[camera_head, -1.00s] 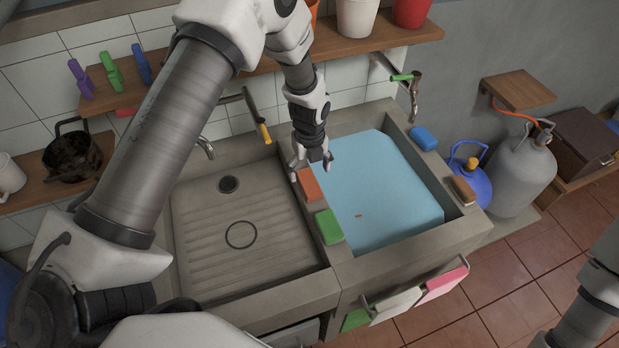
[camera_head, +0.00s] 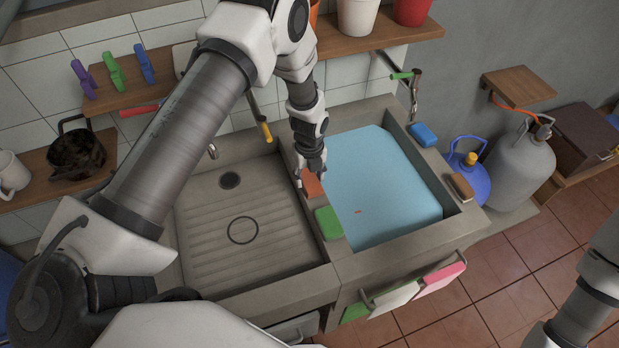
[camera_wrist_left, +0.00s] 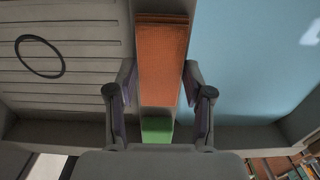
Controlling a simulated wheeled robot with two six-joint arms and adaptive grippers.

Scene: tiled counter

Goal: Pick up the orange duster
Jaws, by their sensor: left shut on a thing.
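The orange duster (camera_head: 311,187) lies on the divider between the two sink basins, partly hidden by my left gripper (camera_head: 312,180). In the left wrist view the duster (camera_wrist_left: 162,55) runs lengthwise between the fingers of my left gripper (camera_wrist_left: 159,78), one on each side of it. The gripper is shut on the duster, which still looks low at the divider; I cannot tell if it is lifted. A green sponge-like block (camera_head: 329,223) sits just in front of it on the same divider. My right gripper is out of view.
A blue sponge (camera_head: 424,134) and a brown brush (camera_head: 461,187) lie on the right rim.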

